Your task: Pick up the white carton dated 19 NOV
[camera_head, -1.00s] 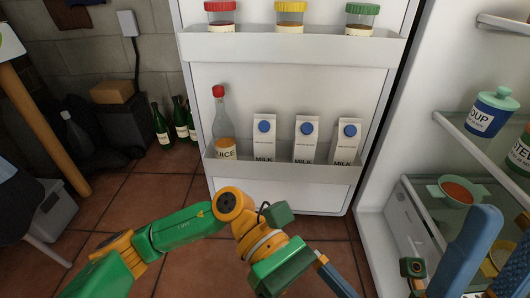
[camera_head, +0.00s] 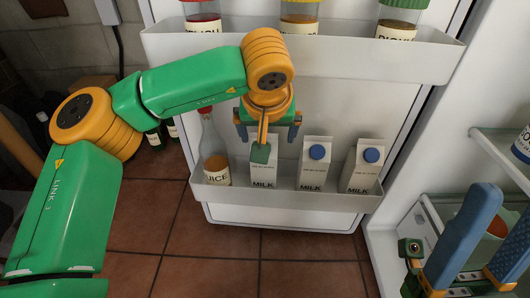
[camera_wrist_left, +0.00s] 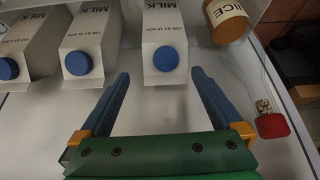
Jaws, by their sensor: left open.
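Three white milk cartons with blue caps stand in the lower fridge-door shelf. The left carton (camera_head: 264,172) is partly hidden behind my left gripper (camera_head: 268,132) in the head view; the middle carton (camera_head: 314,165) and right carton (camera_head: 363,168) show clearly. In the left wrist view, my open left gripper (camera_wrist_left: 160,74) points at the left carton (camera_wrist_left: 164,40), whose cap end is roughly centred beyond the fingertips, with nothing held. Its small date line seems to read 19 NOV; the others' dates are hard to read. My right gripper (camera_head: 506,204) is open at the lower right.
A juice bottle (camera_head: 215,165) with a red cap (camera_wrist_left: 272,125) stands beside the left carton. The shelf's front wall (camera_head: 300,194) crosses the cartons' lower parts. An upper door shelf (camera_head: 300,48) with jars overhangs. Fridge shelves are at right.

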